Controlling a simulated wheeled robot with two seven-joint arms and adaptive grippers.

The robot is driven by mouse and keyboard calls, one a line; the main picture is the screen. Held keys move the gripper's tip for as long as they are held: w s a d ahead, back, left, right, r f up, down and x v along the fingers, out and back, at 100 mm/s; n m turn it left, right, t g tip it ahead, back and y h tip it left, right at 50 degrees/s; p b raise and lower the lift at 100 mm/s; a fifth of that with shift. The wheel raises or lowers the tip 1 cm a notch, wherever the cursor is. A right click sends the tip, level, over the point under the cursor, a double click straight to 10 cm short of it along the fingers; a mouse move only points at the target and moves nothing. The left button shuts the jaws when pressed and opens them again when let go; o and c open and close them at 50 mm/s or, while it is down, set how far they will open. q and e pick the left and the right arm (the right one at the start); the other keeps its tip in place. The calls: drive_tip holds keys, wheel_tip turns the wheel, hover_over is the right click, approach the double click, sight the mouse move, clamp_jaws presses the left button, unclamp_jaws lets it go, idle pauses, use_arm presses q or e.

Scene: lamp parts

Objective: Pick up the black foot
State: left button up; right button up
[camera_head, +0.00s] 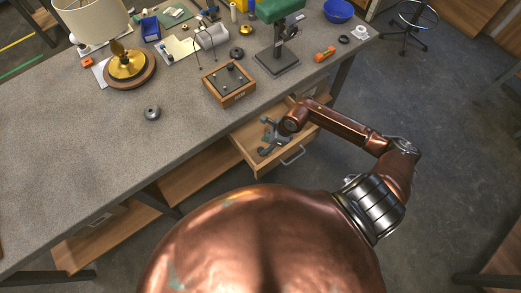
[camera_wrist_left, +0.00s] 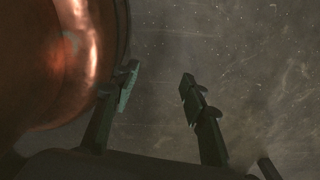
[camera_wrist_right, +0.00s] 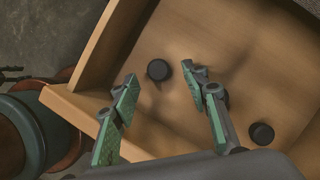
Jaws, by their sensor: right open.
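Two small black round feet lie on the wooden floor of the open drawer in the right wrist view. One black foot (camera_wrist_right: 159,69) lies beyond and between my fingertips, and the other black foot (camera_wrist_right: 261,133) lies to the right, outside the right finger. My right gripper (camera_wrist_right: 163,82) is open and empty, with green-padded fingers pointing down into the drawer. In the head view my right gripper (camera_head: 268,137) is over the drawer (camera_head: 246,154), and the feet cannot be made out there. My left gripper (camera_wrist_left: 158,88) is open and empty above bare floor.
The drawer's walls stand close around my right fingers. The table's front left is mostly clear.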

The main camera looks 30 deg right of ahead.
sight(261, 150)
drive_tip(key=x, duration=0.3)
drive_tip(key=shift+a+f, duration=0.15)
drive_tip(key=shift+f, duration=0.15)
drive_tip(key=c, duration=0.9)
